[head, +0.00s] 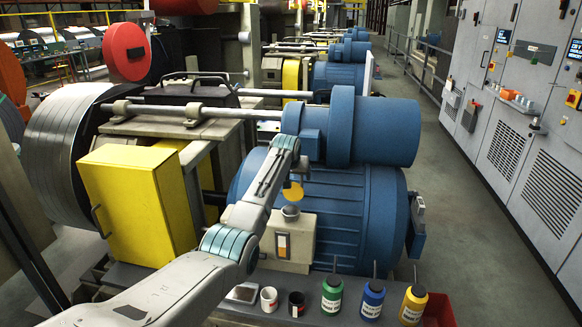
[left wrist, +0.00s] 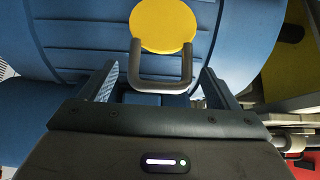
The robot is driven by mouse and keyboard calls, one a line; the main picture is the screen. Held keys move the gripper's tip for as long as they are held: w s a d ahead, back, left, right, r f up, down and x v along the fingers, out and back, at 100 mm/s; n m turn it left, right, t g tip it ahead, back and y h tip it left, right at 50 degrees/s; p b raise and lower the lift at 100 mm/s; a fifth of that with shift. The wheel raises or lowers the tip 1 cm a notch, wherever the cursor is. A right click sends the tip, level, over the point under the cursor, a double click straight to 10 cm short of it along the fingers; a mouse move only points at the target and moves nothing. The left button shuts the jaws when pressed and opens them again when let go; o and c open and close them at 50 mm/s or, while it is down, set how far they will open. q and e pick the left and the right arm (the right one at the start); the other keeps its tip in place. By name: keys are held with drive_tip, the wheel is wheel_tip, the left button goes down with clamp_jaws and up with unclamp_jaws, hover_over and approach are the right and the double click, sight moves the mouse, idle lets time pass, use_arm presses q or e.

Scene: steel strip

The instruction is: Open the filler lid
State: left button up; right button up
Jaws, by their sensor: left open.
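The filler lid (head: 293,191) is a yellow disc above a small grey filler neck (head: 290,213) on a beige box (head: 285,240) in front of the blue motor. It appears raised off the neck; its exact tilt is hard to tell. In the left wrist view the lid (left wrist: 163,24) shows nearly face-on, with a dark U-shaped handle (left wrist: 160,84) below it. My left gripper (left wrist: 160,82) is open, one finger on each side of the handle, with gaps on both sides. In the head view my left gripper (head: 297,165) is mostly hidden behind my arm. My right gripper is out of view.
The blue motor (head: 325,205) stands close behind the lid. A yellow cabinet (head: 140,205) is left of my arm. Cups and green (head: 332,297), blue (head: 372,302) and yellow (head: 412,306) bottles stand on the front ledge. The aisle (head: 465,220) at right is clear.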

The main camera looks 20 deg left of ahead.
use_arm(q)
drive_tip(key=b+v, duration=0.2)
drive_tip(key=v, duration=0.6)
drive_tip(key=shift+s+r, duration=0.15)
idle(1.0)
